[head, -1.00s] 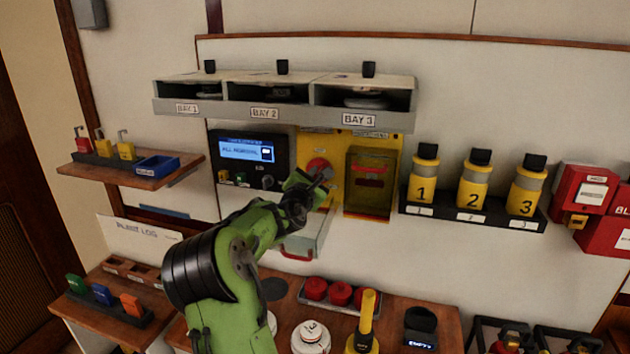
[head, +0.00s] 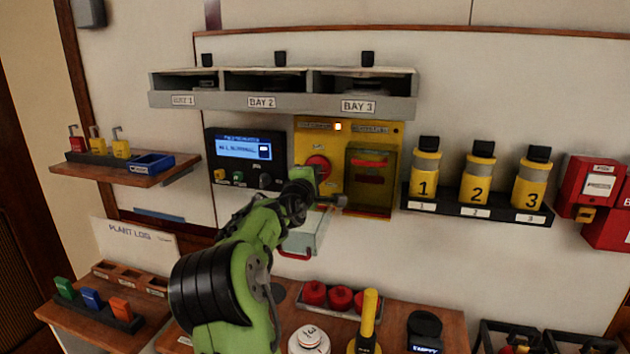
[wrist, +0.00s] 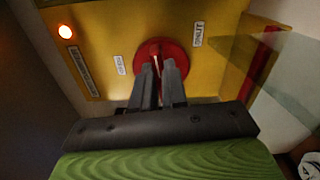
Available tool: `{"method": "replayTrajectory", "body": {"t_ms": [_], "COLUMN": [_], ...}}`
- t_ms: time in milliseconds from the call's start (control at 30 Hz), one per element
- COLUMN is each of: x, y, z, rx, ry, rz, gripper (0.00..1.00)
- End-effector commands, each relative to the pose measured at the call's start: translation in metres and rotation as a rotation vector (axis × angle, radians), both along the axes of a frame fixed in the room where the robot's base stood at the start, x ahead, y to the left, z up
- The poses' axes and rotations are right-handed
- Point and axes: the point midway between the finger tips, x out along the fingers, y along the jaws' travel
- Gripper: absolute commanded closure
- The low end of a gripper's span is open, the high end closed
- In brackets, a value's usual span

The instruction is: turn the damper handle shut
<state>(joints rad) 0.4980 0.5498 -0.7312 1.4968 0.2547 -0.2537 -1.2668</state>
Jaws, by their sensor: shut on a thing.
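The damper handle is a round red piece (head: 317,164) on the yellow panel (head: 307,128) in the middle of the head view. It also shows in the wrist view as a red disc (wrist: 150,47) with my fingers in front of it. My gripper (wrist: 162,70) is shut on the handle, its two dark fingers close together. The part between the fingers is mostly hidden, so I cannot tell the handle's exact angle. Small white labels sit beside the disc; the one to its right (wrist: 198,34) seems to read SHUT.
A lamp (head: 338,127) glows on the panel. Right of the handle is a clear-covered box (head: 370,180) with red parts. A display (head: 245,152) is on the left, the bay shelf (head: 290,104) above.

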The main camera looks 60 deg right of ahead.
Motion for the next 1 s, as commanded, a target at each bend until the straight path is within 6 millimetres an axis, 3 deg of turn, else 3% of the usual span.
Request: {"method": "replayTrajectory", "body": {"t_ms": [333,867,900,1000], "x": [-0.0005,-0.0004,-0.0004,-0.0003], "y": [-0.0003,-0.0002,-0.0002,-0.0001], "z": [-0.0026,-0.0026,-0.0026,-0.0023], "rx": [0.023,0.028,0.028,0.026], "ry": [-0.124,-0.143,-0.143,-0.143], "rz": [-0.001,-0.001,-0.001,-0.001], "gripper": [1.0,1.0,0.81,0.66]}}
